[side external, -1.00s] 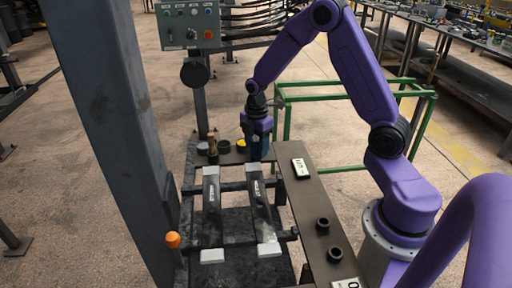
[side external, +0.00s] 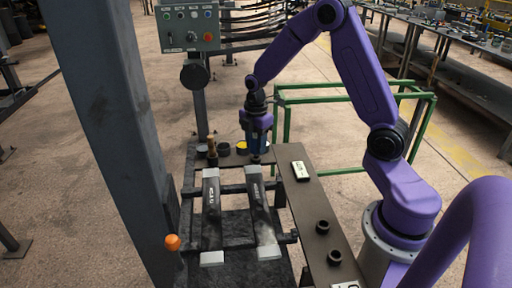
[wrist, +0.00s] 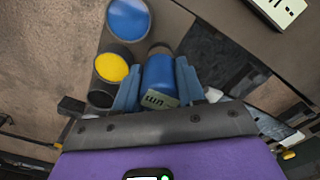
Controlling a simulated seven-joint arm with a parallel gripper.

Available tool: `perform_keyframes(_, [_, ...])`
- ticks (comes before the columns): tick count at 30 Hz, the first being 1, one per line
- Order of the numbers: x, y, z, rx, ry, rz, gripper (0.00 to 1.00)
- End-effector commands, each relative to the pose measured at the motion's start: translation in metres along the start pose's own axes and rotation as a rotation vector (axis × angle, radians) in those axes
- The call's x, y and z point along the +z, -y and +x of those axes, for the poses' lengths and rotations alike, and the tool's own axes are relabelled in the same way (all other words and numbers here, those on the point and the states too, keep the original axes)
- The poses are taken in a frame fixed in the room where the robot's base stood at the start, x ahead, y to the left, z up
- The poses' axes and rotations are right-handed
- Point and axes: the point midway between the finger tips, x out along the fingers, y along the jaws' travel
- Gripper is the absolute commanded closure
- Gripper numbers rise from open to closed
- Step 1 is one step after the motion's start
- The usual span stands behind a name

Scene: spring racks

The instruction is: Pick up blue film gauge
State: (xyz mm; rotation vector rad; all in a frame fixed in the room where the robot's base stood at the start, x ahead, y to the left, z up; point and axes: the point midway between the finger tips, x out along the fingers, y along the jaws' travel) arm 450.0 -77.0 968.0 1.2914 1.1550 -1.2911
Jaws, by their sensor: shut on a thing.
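The blue film gauge (wrist: 160,72) has a blue body and a small pale display with dark marks. In the wrist view it sits between the two fingers of my gripper (wrist: 157,88), with a finger against each side. My gripper is shut on it. In the side view my gripper (side external: 257,142) points down over the far end of the bench, and the gauge is mostly hidden between the fingers. I cannot tell exactly how far it is above the surface.
A yellow-filled cup (wrist: 111,68) and a blue-filled cup (wrist: 128,18) stand close by on the left in the wrist view. A white device with a display (side external: 300,170) lies on the brown shelf. Two black rings (side external: 323,227) lie nearer. Leaf springs (side external: 262,210) rest on the rack.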

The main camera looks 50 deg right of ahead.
Motion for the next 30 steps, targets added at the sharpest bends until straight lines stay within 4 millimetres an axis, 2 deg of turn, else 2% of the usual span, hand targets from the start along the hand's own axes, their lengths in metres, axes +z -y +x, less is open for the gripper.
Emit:
perform_keyframes(2, [0.0, -0.001, -0.015, 0.006, 0.0, 0.0, 0.94])
perform_keyframes(14, [-0.003, 0.053, -0.075, 0.006, 0.0, -0.001, 0.94])
perform_keyframes(21, [-0.006, 0.097, -0.092, 0.005, 0.0, -0.002, 0.94])
perform_keyframes(30, [-0.008, 0.13, -0.107, 0.003, 0.0, -0.001, 0.94])
